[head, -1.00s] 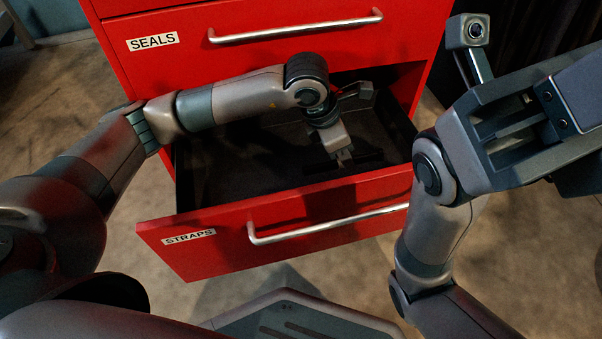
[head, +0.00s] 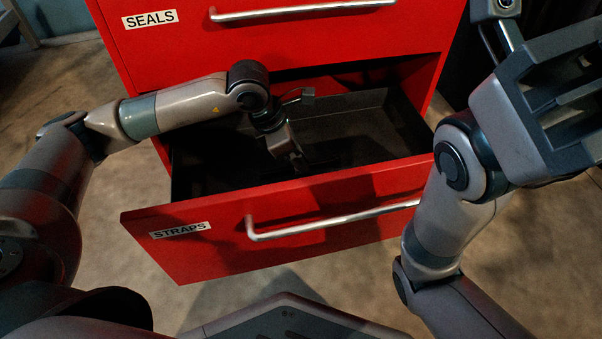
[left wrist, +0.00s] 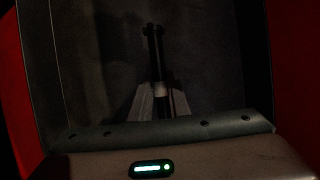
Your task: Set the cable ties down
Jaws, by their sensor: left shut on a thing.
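My left gripper (head: 299,166) reaches down into the open drawer marked STRAPS (head: 330,238), left of its middle and behind the front panel. In the left wrist view its two pale fingers (left wrist: 159,98) are shut on the cable ties (left wrist: 153,45), a thin dark bundle with a lighter band at the fingers. The bundle points away from the hand over the dark drawer floor (left wrist: 205,65). I cannot tell whether it touches the floor. In the head view the ties are too dark to make out.
The drawer's floor looks bare around the gripper. Its front panel has a silver handle (head: 340,216). A shut drawer marked SEALS (head: 290,42) is above, with its own handle (head: 300,10). Floor (head: 90,240) shows on the left.

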